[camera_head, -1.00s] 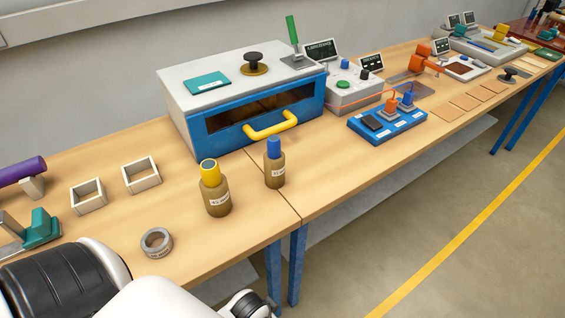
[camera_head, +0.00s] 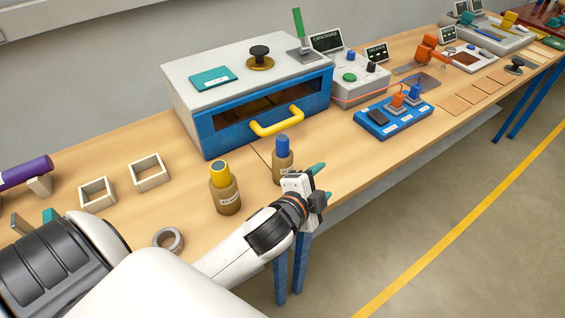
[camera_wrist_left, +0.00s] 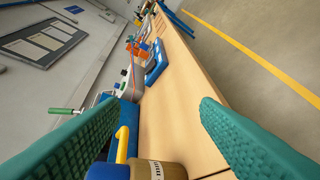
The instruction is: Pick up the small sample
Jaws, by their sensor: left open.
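No item is clearly marked as the small sample. Several thin tan squares (camera_head: 457,105) lie flat in a row along the front right of the table, and I cannot tell whether one is the sample. My left gripper (camera_head: 322,181) is open, with its teal fingers apart and empty. It is above the table's front edge, just right of the blue-capped bottle (camera_head: 283,165), well short of the squares. In the left wrist view the two teal fingers (camera_wrist_left: 160,105) stand wide apart, with a brown bottle (camera_wrist_left: 158,170) at the bottom. My right gripper is not in view.
A blue-and-white oven (camera_head: 265,115) with a yellow handle (camera_head: 277,122) stands behind the bottles. A yellow-capped bottle (camera_head: 224,192) and a grey tape roll (camera_head: 168,240) are left of my forearm. A blue connector block (camera_head: 393,121) is ahead to the right. Bare tabletop (camera_head: 350,152) lies between.

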